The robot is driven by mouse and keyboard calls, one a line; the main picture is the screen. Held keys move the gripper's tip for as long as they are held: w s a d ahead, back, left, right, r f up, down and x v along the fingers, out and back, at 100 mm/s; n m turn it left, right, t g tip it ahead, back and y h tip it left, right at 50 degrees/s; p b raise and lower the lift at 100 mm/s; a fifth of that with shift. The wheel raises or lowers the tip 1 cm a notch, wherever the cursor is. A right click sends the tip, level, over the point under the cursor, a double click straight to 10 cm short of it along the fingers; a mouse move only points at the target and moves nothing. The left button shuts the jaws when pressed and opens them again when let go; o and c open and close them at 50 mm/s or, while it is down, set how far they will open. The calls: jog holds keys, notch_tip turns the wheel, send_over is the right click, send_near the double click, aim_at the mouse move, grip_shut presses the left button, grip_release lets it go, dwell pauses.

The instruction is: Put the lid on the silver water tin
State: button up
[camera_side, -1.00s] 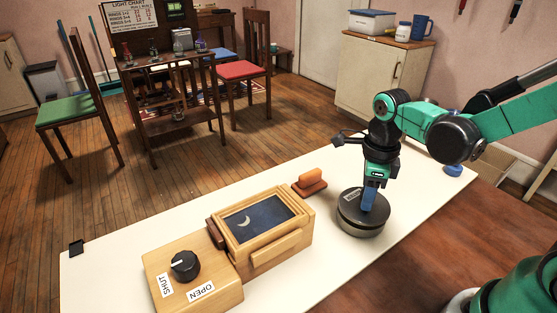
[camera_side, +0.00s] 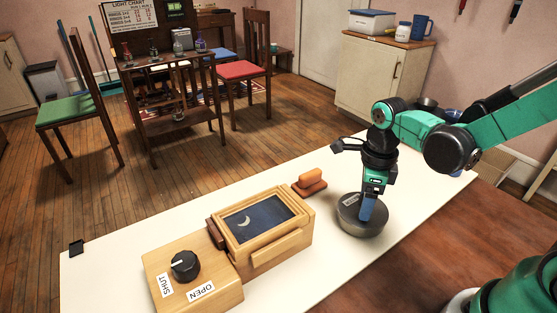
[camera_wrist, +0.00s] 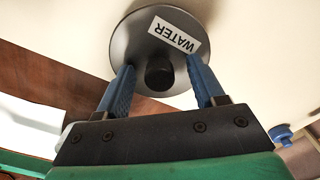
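The silver water tin (camera_side: 362,229) stands upright on the white table in the side view, and its round grey lid (camera_side: 344,212) lies on top, looking level and flush. In the wrist view the lid (camera_wrist: 130,45) shows from above with a white WATER label (camera_wrist: 174,35) and a dark knob (camera_wrist: 158,73). My gripper (camera_side: 366,215) is low over the lid. Its blue fingers (camera_wrist: 160,66) stand apart on either side of the knob, with a visible gap on each side. The lid hides the tin in the wrist view.
Left of the tin are an orange-brown wooden-handled block (camera_side: 310,182), a wooden box with a moon panel (camera_side: 262,222) and a box with a SHUT/OPEN dial (camera_side: 185,266). A small blue-topped thing (camera_wrist: 281,134) is at right.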

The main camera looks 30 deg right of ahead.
aim_at(357, 217)
dwell(0.3)
jog(key=shift+r, duration=2.85)
jog(key=n, duration=0.2)
jog(key=n+t, duration=0.1)
jog(key=n, duration=0.1)
jog(key=r+n, duration=0.1)
jog(key=n, duration=0.1)
jog(key=shift+s+a+n+t, duration=0.15)
jog(key=shift+a+n+t, duration=0.15)
jog(key=shift+n+t, duration=0.1)
jog(key=n, duration=0.3)
jog(key=shift+a+r+t, duration=0.15)
jog(key=shift+r+t, duration=0.1)
jog(key=shift+t, duration=0.15)
jog(key=n+t, duration=0.1)
jog(key=n, duration=0.5)
jog(key=a+r+n+t, duration=0.1)
jog(key=n+t, duration=0.1)
jog(key=n, duration=0.4)
jog(key=r+n+t, duration=0.1)
jog(key=n, duration=0.5)
jog(key=shift+s+a+t, duration=0.2)
jog(key=shift+a+t, duration=0.05)
jog(key=shift+t, duration=0.05)
